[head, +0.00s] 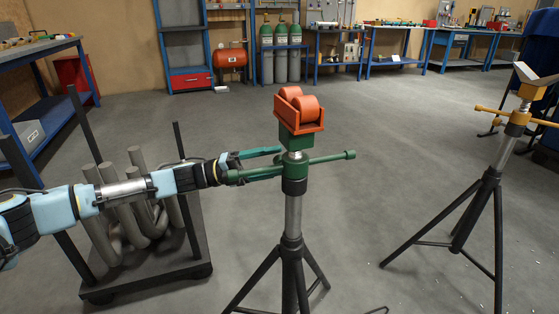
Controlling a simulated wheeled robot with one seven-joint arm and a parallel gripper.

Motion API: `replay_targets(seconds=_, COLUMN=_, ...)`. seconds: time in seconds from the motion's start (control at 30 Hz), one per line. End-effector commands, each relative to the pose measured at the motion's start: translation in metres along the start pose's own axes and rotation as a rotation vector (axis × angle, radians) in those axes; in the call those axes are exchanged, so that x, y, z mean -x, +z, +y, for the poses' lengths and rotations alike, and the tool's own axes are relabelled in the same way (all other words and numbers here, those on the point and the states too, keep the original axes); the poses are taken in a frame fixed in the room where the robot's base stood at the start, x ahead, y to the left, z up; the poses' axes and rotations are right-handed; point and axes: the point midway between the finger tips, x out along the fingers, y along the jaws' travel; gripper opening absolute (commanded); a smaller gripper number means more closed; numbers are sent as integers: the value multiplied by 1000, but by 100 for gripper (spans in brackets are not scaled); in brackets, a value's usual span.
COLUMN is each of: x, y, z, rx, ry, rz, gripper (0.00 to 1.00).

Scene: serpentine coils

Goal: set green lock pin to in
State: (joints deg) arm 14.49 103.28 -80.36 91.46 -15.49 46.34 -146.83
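The green stand (295,186) stands upright in the middle of the head view, with a green cross handle (330,159) through its collar. The green lock pin cannot be told apart clearly from the collar and handle at this size. My gripper (268,162) reaches in from the left beside the collar. Its upper finger stands apart above the left part of the handle, and its lower side overlaps that handle in the picture. It looks open, with nothing visibly clamped. Whether it touches the handle cannot be told.
Orange rollers (300,104) top the green stand, and black tripod legs (291,277) spread below. A yellow stand (516,122) is at the right. A dark cart (155,262) with grey pipes sits under my arm. Open floor lies behind; workbenches line the back.

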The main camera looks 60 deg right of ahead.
Motion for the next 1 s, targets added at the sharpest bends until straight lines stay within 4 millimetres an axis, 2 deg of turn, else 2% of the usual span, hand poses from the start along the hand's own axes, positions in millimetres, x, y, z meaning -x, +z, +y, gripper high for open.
replay_targets(seconds=0.2, x=-16, y=0, z=0, rx=0, ry=-1, rz=-1, gripper=68)
replay_targets(seconds=0.47, x=-17, y=0, z=0, rx=-1, ry=0, rz=0, gripper=68)
replay_targets(seconds=1.0, x=-17, y=0, z=0, rx=-1, ry=1, rz=0, gripper=8)
